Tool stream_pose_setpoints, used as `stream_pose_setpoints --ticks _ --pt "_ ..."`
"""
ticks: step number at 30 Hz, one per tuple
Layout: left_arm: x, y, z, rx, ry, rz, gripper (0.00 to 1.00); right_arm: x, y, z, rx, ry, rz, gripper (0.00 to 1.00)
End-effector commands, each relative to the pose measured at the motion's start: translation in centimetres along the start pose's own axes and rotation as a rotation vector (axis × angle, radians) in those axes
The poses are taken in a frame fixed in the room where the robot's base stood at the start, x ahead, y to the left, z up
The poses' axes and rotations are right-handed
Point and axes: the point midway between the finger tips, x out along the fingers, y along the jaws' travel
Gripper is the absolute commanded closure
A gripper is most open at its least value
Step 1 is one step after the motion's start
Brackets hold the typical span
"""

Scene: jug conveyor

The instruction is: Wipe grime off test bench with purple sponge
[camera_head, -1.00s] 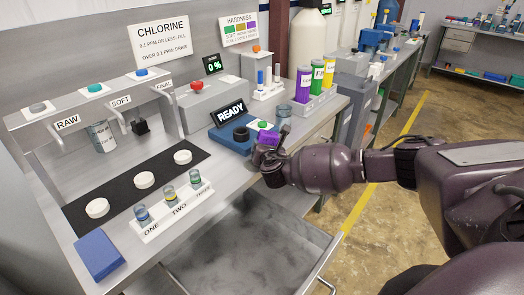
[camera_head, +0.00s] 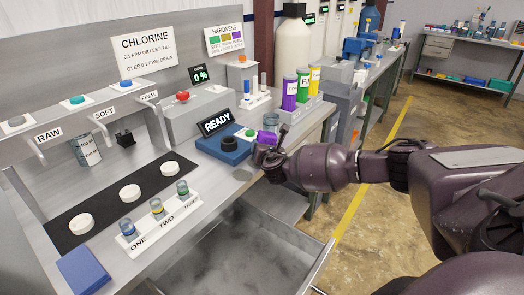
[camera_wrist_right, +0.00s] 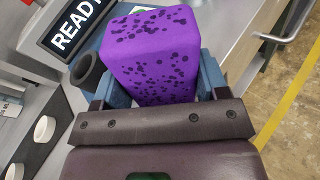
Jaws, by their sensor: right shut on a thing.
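The purple sponge (camera_head: 267,137), a block with dark spots, is held in my right gripper (camera_head: 270,152). In the right wrist view the sponge (camera_wrist_right: 155,55) sits between both fingers of the shut gripper (camera_wrist_right: 158,88). The gripper is at the front edge of the grey test bench (camera_head: 205,205), just right of the blue READY tester (camera_head: 222,148). Whether the sponge touches the bench top is hidden. I cannot clearly tell grime from shadow on the bench top. My left gripper is out of view.
Three vials stand in a white rack (camera_head: 165,228) near the front edge, with a blue block (camera_head: 83,271) to its left. White caps lie on a black mat (camera_head: 70,237). Purple, green and yellow bottles (camera_head: 302,85) stand behind the sponge. An open grey drawer (camera_head: 235,255) juts out below.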

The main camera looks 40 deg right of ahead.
Motion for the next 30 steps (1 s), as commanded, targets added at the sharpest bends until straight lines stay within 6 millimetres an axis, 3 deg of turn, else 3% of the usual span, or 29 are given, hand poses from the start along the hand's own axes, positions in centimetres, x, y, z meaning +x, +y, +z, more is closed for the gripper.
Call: stream_pose_setpoints --ticks 16,30 --pt "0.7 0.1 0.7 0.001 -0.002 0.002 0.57 2.5 -2.7 1.4 -0.001 0.0 -0.003 0.59" --pt "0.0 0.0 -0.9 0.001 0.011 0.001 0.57 1.6 -1.6 1.1 0.002 0.002 0.001 0.59"
